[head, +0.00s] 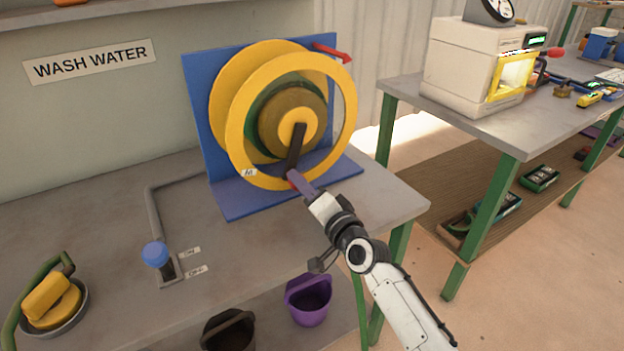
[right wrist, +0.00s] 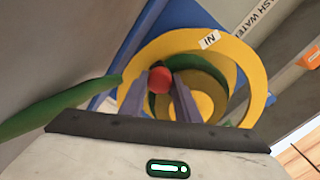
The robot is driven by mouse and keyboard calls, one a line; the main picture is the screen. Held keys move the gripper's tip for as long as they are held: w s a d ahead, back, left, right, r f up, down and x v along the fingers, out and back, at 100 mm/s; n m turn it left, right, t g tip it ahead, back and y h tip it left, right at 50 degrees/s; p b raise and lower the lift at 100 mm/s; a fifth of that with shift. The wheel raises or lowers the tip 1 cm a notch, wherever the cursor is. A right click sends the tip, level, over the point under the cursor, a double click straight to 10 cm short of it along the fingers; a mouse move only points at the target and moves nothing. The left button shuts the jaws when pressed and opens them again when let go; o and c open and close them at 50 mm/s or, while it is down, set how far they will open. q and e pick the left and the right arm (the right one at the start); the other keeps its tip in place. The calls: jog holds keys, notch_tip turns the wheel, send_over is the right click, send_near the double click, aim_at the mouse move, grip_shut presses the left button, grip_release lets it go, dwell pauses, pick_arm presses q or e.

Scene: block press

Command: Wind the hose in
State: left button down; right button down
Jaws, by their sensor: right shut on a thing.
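The hose reel has two yellow rims (head: 237,145) on a blue stand (head: 203,120), at the back of the grey table. Some green hose (head: 258,118) lies around its drum, partly hidden by the front rim. A dark crank arm (head: 297,148) points down from the hub. My right gripper (head: 297,183) is at the crank's lower end, shut on the red crank knob, which shows between the fingers in the right wrist view (right wrist: 160,80). A small "IN" label (head: 249,173) is on the front rim. My left gripper is not in view.
A blue-topped valve (head: 155,255) on a grey pipe stands front left of the reel. Yellow sponges (head: 50,300) sit in a bowl beside a green curved tube (head: 40,280). Purple (head: 308,300) and dark buckets are below.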

jog(key=shift+s+a+r+m, duration=0.1)
jog(key=shift+s+a+m, duration=0.15)
jog(key=shift+a+m, duration=0.3)
jog(key=c, duration=1.3)
grip_release()
jog(key=shift+c, duration=0.2)
jog(key=shift+d, duration=0.1)
jog(key=p+v, duration=0.2)
jog(key=v, duration=0.8)
jog(key=shift+s, duration=0.2)
